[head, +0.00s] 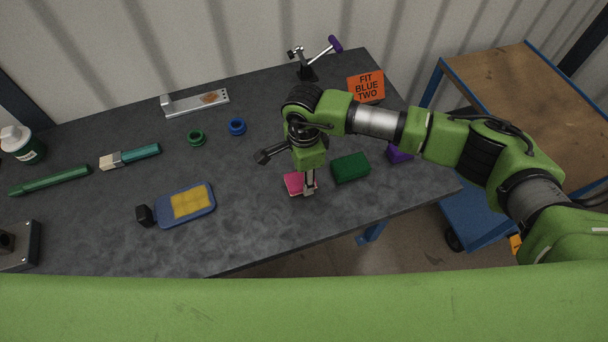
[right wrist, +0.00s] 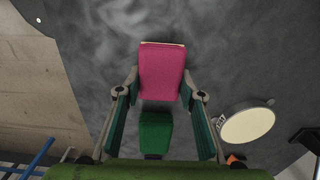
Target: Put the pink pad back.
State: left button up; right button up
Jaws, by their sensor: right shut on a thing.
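The pink pad (head: 293,183) is at the front middle of the dark table, beside a green pad (head: 350,168). My right gripper (head: 309,190) points down at the pink pad and is shut on it. In the right wrist view the pink pad (right wrist: 161,72) sits between the two fingertips (right wrist: 160,94), with the green pad (right wrist: 155,132) behind it. I cannot tell whether the pink pad touches the table. A purple pad (head: 399,153) lies to the right, partly hidden by my right arm. My left gripper is not in view.
An orange sign (head: 366,87) reading "FIT BLUE TWO" stands at the back right. A blue tray with a yellow pad (head: 190,203) lies left of the gripper. Blue (head: 237,127) and green (head: 196,138) rings lie behind. A pale disc (right wrist: 248,125) shows beside the gripper.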

aim_at(302, 176)
jog(key=shift+f+b, duration=0.2)
jog(key=shift+b, duration=0.1)
jog(key=o, duration=1)
jog(key=shift+r+p, duration=0.15)
jog(key=shift+p, duration=0.2)
jog(key=r, duration=0.1)
jog(key=r+b, duration=0.1)
jog(key=r, duration=0.1)
jog(key=r+b, duration=0.1)
jog(key=r, duration=0.1)
jog(key=shift+a+r, duration=0.25)
jog(key=shift+a, duration=0.05)
notch_tip(302, 176, up, 8)
jog(key=shift+r+b, duration=0.1)
jog(key=shift+b, duration=0.4)
